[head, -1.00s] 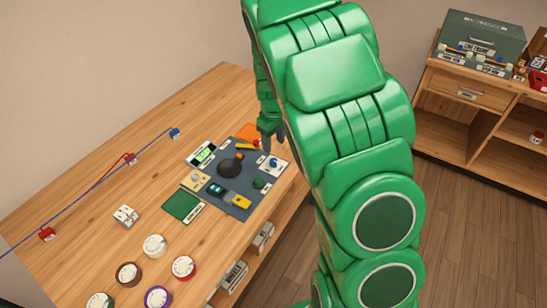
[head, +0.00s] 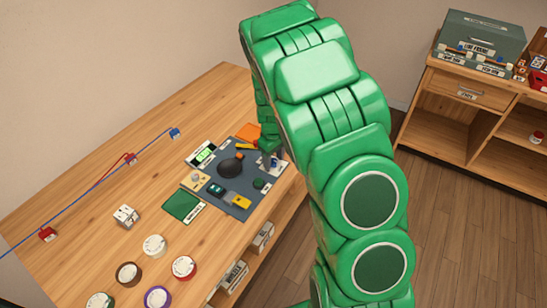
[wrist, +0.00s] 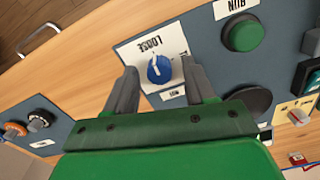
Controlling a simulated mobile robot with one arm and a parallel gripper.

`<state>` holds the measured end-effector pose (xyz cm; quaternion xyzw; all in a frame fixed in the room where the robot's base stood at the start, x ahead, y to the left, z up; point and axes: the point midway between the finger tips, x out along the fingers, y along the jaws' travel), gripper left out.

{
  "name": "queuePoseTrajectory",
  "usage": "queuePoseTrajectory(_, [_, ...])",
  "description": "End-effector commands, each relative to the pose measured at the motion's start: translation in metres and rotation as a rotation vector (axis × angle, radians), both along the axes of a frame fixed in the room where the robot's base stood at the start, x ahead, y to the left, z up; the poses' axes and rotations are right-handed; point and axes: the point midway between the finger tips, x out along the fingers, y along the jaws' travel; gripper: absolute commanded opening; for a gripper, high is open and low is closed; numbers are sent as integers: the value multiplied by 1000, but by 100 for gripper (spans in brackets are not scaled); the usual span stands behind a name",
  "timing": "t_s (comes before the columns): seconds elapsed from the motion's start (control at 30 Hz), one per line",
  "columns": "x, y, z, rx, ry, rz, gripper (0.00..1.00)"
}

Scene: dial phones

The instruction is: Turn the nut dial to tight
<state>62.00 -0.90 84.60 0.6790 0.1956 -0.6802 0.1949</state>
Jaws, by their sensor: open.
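The nut dial (wrist: 160,69) is a round blue knob with a light mark, on a white plate (wrist: 150,48) lettered "LOOSE"; the other lettering is partly hidden. The mark seems to be on the "LOOSE" side, but it is small. In the wrist view my gripper (wrist: 160,66) is open, one grey finger on each side of the dial, with gaps to it. I cannot tell how high the fingertips are above the plate. In the head view my gripper (head: 271,158) is over the panel's right edge and mostly covers the dial.
The dark panel (head: 238,205) also carries a green RUN button (wrist: 243,35), a dark round part (head: 230,166) and a yellow piece (head: 241,202). Several white-topped dials (head: 154,246) stand on the wooden table's near part. A green square (head: 183,206) lies beside the panel.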

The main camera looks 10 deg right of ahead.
Motion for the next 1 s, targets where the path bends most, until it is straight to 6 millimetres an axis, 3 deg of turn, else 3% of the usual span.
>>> queuePoseTrajectory(0.17, [0, 0, 0, 0, -1, 0, 51])
queuePoseTrajectory(0.5, [0, 0, 1, 0, -1, 1, 0])
queuePoseTrajectory(1.0, [1, 0, 1, -1, -1, -137, 0])
